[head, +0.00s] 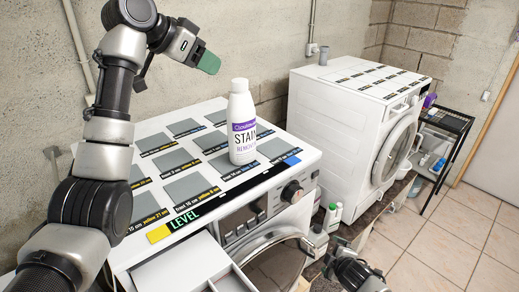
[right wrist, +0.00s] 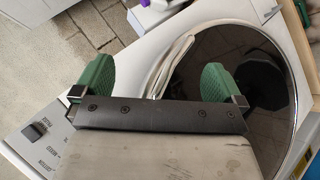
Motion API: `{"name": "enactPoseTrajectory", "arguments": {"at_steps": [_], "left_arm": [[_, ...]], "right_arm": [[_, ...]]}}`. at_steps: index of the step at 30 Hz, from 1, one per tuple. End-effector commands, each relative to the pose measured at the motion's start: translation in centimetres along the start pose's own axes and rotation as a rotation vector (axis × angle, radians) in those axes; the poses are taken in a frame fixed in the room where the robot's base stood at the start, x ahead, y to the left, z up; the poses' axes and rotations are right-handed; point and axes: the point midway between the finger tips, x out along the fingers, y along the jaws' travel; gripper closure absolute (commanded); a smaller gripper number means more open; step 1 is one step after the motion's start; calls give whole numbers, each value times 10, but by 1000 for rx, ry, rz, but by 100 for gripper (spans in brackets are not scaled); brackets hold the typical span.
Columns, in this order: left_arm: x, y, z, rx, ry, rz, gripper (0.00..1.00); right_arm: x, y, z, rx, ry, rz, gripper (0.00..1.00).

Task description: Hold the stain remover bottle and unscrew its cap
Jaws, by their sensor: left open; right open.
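The white stain remover bottle (head: 242,130) with a purple and white label stands upright on the near washing machine's top, toward its right front. Its white cap (head: 239,85) is on. My left gripper (head: 176,74) is open and empty, above the back of the machine, to the left of the bottle and apart from it. My right gripper (right wrist: 158,82) is open in the right wrist view, with nothing between its green pads. It faces the front of a washing machine with a round dark door (right wrist: 235,60). The bottle is not in that view.
The near machine's top (head: 140,130) carries grey patches with labels, and its detergent drawer (head: 185,268) is pulled out. A second white machine (head: 335,125) stands to the right. Bottles (head: 332,215) stand low between them. A black shelf (head: 447,122) is at the far right.

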Motion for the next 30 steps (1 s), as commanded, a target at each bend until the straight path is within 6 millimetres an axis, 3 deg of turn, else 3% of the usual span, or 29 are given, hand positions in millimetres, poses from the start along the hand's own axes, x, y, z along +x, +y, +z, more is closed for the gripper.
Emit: {"name": "enactPoseTrajectory", "arguments": {"at_steps": [1, 6, 13, 16, 21, 25, 30], "left_arm": [[0, 0, 0, 0, 0, 0, 57], [0, 0, 0, 0, 0, 0, 57], [0, 0, 0, 0, 0, 0, 57], [0, 0, 0, 0, 0, 0, 57], [0, 0, 0, 0, 0, 0, 57], [0, 0, 0, 0, 0, 0, 57], [0, 0, 0, 0, 0, 0, 57]], "right_arm": [[-5, 31, -16, -62, 27, 44, 0], [-35, 112, -71, -285, 99, 177, 0], [-100, 194, -162, -712, 159, 385, 0], [-126, 210, -205, -957, 154, 477, 0], [-160, 216, -273, -1402, 94, 635, 0], [-179, 215, -310, -1690, 15, 740, 0], [-194, 213, -335, -1922, -74, 826, 0]]}}
